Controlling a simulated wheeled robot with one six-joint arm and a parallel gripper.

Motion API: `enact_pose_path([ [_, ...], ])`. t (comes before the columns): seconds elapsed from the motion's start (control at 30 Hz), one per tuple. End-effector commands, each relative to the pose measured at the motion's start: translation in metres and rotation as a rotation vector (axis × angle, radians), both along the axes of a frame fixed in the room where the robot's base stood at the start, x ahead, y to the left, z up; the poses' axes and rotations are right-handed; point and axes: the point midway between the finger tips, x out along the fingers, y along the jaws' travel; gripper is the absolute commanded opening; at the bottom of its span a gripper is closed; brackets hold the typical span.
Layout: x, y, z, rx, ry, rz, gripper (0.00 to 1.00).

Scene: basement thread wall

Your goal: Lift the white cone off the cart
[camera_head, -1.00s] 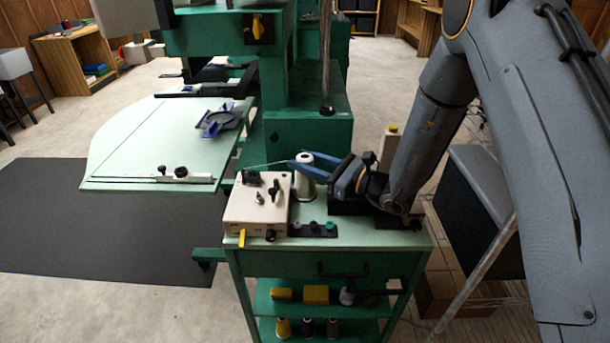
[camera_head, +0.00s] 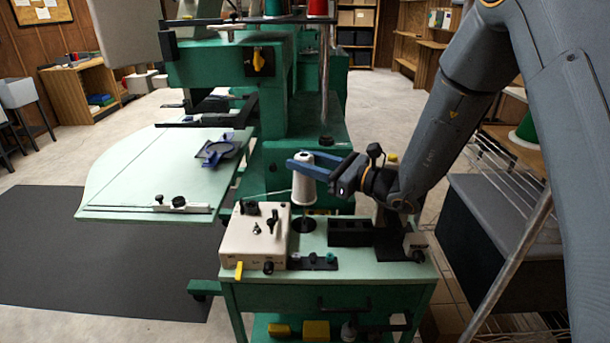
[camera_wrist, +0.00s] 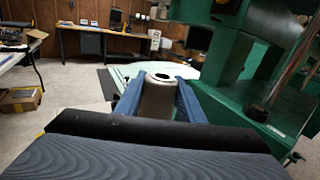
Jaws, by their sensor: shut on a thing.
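The white cone (camera_head: 304,183) is upright between the blue fingers of my gripper (camera_head: 305,163) in the head view. My gripper is shut on it near its top. The cone's base is above the green cart top (camera_head: 320,268), over a round black spot (camera_head: 303,225) on the cart. In the wrist view the cone (camera_wrist: 156,98) stands between the two blue fingers, with its open top facing up. Its lower part is hidden there.
A cream control box (camera_head: 257,240) sits on the cart left of the cone. A black tray (camera_head: 350,232) lies to the right. The green machine (camera_head: 285,130) rises behind, with a pale table (camera_head: 130,185) at left. A metal rack stands at right.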

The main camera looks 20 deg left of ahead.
Motion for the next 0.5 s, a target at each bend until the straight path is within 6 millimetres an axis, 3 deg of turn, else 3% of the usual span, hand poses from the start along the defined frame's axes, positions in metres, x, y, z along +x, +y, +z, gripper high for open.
enact_pose_path([
  [0.17, -0.0004, 0.0000, 0.0097, 0.001, 0.000, 0.000, 0.00],
  [0.5, -0.0003, 0.0000, 0.0108, 0.000, 0.001, 0.000, 0.00],
])
